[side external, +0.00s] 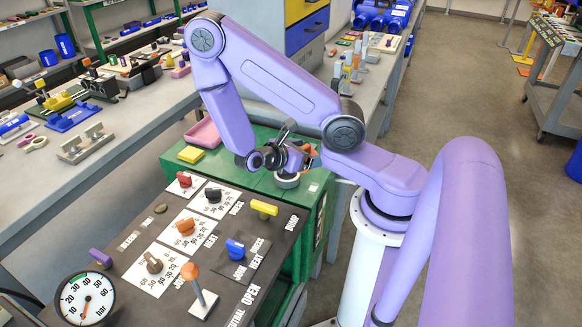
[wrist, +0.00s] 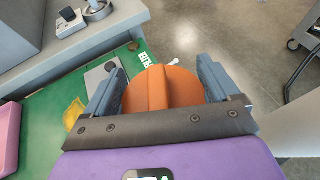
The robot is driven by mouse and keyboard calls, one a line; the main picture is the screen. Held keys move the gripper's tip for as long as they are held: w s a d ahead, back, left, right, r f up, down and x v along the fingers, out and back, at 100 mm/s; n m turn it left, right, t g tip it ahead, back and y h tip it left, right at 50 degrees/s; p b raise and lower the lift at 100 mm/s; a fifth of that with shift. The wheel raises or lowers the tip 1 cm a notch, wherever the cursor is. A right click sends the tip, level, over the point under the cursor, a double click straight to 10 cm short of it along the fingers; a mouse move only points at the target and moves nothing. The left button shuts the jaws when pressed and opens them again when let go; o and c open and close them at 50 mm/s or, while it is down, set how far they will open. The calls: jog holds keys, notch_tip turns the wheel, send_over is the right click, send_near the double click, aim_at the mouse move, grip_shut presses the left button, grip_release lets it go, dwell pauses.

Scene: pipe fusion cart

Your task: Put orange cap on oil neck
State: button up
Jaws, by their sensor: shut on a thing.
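My gripper (side external: 296,150) is shut on the orange cap (wrist: 187,92), which is round with a raised bar across its top. The wrist view shows one finger of my gripper (wrist: 163,88) on each side of the cap. In the side view the cap (side external: 309,150) is mostly hidden by the gripper. A pale round fitting (side external: 287,182), perhaps the oil neck, shows just below the gripper on the green cart top. I cannot tell whether the cap touches it. In the wrist view the cap covers whatever lies under it.
The green cart (side external: 240,173) carries a yellow block (side external: 191,154) and a pink tray (side external: 203,135). A dark control panel (side external: 140,245) with knobs and a lever stands in front. Grey benches with parts stand behind. Open floor lies to the right.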

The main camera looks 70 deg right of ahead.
jog(key=w+d+f, duration=0.1)
jog(key=w+f, duration=0.1)
jog(key=w+d+f, duration=0.1)
jog(key=w+f, duration=0.1)
jog(key=w+d+f, duration=0.1)
jog(key=w+f, duration=0.1)
jog(key=shift+d+f, duration=0.25)
jog(key=shift+d, duration=0.05)
jog(key=shift+w+d+f, duration=0.1)
jog(key=shift+w+f, duration=0.05)
jog(key=shift+f, duration=1.65)
jog(key=shift+f, duration=0.25)
jog(key=o, duration=0.8)
jog(key=shift+r, duration=0.15)
